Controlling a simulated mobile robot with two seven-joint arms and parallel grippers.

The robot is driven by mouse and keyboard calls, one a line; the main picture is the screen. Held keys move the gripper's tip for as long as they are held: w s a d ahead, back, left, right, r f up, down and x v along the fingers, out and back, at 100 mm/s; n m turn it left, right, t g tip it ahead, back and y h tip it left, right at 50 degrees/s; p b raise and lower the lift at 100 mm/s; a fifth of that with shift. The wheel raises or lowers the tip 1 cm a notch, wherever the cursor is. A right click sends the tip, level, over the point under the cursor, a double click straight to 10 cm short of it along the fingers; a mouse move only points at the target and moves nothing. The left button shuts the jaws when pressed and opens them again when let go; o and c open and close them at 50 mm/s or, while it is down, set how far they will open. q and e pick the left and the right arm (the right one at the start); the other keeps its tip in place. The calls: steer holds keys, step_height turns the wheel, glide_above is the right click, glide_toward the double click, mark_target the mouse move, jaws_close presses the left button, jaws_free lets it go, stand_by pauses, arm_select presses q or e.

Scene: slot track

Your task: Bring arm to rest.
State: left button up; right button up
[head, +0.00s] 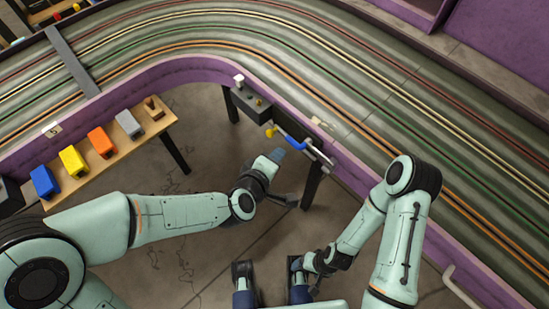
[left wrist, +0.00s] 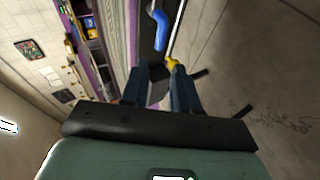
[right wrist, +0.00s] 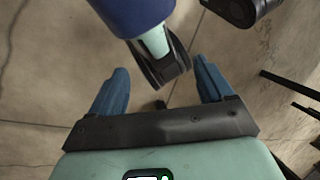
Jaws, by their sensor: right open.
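The blue grip (left wrist: 161,30) and a yellow end (left wrist: 173,62) show beyond the fingertips. My right arm is folded at the lower right of the head view. The right gripper's fingers (right wrist: 160,75) are wide apart and empty over the floor in the right wrist view.
A purple-edged slot track (head: 330,110) curves around the work area. A wooden shelf (head: 130,147) on the left holds blue, yellow, orange and grey blocks. Open floor (head: 200,260) lies between the arms.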

stand_by(0.5)
arm_select(q)
steer(key=s+a+f+m+g+y+p, duration=0.1)
steer(key=s+a+f+m+g+p, duration=0.2)
steer(key=a+f, duration=0.45)
steer(key=s+a+f+g+y+p, duration=0.1)
steer(key=s+a+f+g+p, duration=0.3)
steer(key=f, duration=0.7)
steer(key=s+a+f+m+g+p, duration=0.1)
steer(key=s+a+f+g+p, duration=0.1)
steer(key=s, duration=0.5)
steer(key=s+a+f+m+g+p, duration=0.1)
steer(key=s+a+f+g+p, duration=0.1)
steer(key=s, duration=0.6)
steer(key=shift+s+a+f+p, duration=0.2)
steer(key=shift+f+p, duration=0.15)
steer(key=shift+f, duration=0.5)
